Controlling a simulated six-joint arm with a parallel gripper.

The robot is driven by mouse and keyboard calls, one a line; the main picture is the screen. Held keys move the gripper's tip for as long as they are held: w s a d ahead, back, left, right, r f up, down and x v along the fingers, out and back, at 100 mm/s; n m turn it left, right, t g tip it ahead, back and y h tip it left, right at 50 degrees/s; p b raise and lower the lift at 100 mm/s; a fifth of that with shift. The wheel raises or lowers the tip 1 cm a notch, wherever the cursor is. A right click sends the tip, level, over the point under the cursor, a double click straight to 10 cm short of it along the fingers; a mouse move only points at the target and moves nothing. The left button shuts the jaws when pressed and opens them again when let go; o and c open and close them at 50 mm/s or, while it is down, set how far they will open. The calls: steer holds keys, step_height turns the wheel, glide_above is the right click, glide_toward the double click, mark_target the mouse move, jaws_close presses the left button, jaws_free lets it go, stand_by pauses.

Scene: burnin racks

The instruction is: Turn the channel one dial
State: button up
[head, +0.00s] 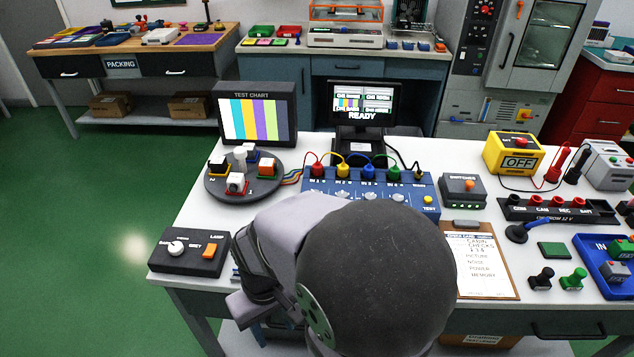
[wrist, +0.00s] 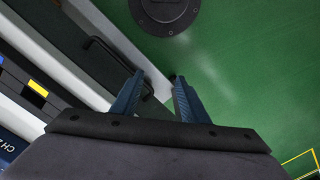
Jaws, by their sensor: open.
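The blue channel box (head: 322,197) stands on the white bench in the head view, with red, yellow, blue and green plugs along its back row. My arm covers most of its front, and I cannot see the channel one dial. In the head view the fingers are not clearly seen.
A clipboard (head: 480,264) lies on the right. The monitor (head: 365,108) reads "READY". Green floor is clear at left.

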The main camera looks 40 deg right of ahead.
steer(key=s+d+r+m+g+y+p, duration=0.1)
steer(key=s+d+r+m+g+p, duration=0.1)
steer(key=s+d+r+m+p, duration=0.35)
steer(key=w+d+m+p, duration=0.1)
steer(key=w+d+p, duration=0.1)
steer(key=d+p, duration=0.1)
steer(key=w+d+r+m+t+y+p, duration=0.1)
steer(key=w+d+p, duration=0.2)
steer(key=d, duration=0.3)
steer(key=w+d+r+m+p, duration=0.1)
steer(key=w+d+p, duration=0.1)
steer(key=d+p, duration=0.1)
steer(key=shift+w+d+t+y+p, duration=0.15)
steer(key=shift+d+t+y+p, duration=0.2)
steer(key=shift+d, duration=0.4)
steer(key=shift+n+t, duration=0.95)
steer(key=w+d, duration=0.6)
steer(key=shift+w+d+r, duration=0.15)
steer(key=shift+d+r, duration=0.05)
steer(key=shift+d, duration=0.05)
steer(key=w+d+r+n+t, duration=0.2)
steer(key=w+d+r+n, duration=0.2)
steer(key=w+n, duration=0.5)
steer(key=shift+r+n+t, duration=0.4)
steer(key=shift+r+n, duration=0.7)
steer(key=shift+n, duration=1.2)
steer(key=shift+w, duration=0.1)
